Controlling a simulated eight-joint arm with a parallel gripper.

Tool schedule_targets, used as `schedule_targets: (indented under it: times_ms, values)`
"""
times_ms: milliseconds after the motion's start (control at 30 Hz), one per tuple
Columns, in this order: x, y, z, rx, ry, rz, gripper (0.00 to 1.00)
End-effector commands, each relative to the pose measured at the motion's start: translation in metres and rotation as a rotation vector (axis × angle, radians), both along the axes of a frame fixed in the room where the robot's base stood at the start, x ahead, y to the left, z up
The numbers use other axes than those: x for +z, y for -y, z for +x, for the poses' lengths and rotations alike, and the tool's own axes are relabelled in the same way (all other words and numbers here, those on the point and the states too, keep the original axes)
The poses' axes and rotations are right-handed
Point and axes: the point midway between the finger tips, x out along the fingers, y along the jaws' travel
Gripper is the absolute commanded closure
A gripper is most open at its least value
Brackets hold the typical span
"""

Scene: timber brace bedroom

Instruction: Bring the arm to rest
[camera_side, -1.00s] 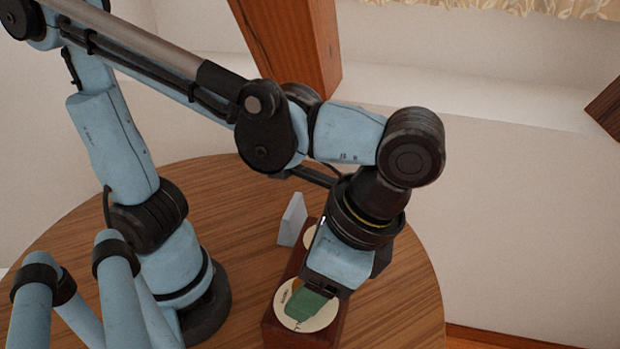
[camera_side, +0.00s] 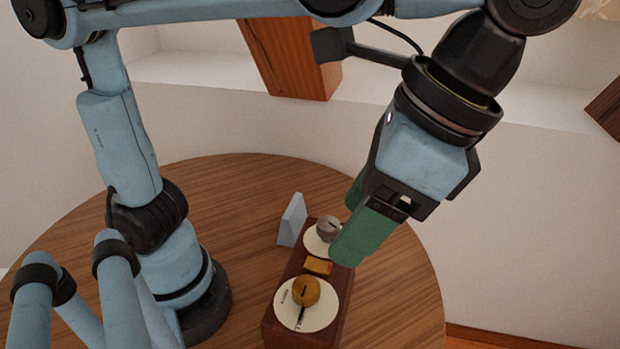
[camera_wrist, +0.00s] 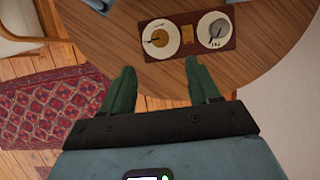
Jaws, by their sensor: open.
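My gripper (camera_side: 358,220) has green fingers and hangs in the air above and to the right of a dark wooden box in the side view. In the wrist view my gripper (camera_wrist: 157,88) shows its two fingers wide apart with nothing between them. The wooden box (camera_side: 283,318) stands on the round table and carries two pale dials. The near dial has an orange knob (camera_side: 306,291) and the far dial has a grey knob (camera_side: 327,228). Both knobs also show in the wrist view, the orange one (camera_wrist: 158,38) left of the grey one (camera_wrist: 217,28).
A small yellow plate (camera_side: 318,266) sits between the dials. A light blue-grey panel (camera_side: 292,220) stands behind the box. The round wooden table (camera_side: 400,300) is bare to the box's right. A timber brace (camera_side: 293,65) and a wall are behind. A red rug (camera_wrist: 45,108) lies on the floor.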

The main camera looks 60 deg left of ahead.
Motion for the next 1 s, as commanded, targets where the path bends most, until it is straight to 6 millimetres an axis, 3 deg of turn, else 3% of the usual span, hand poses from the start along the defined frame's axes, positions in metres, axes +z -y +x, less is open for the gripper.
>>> schedule_targets:
  times_ms: [233,367,467,700,900,1000]
  values:
    - [-0.001,-0.001,0.001,0.005,0.004,-0.003,0.39]
    - [-0.013,-0.014,0.013,0.068,0.055,-0.054,0.39]
    - [-0.033,-0.036,0.034,0.174,0.153,-0.137,0.39]
    - [-0.089,-0.116,0.085,0.481,0.528,-0.328,0.39]
    - [-0.118,-0.177,0.103,0.654,0.818,-0.387,0.39]
    - [-0.124,-0.194,0.105,0.695,0.907,-0.394,0.39]
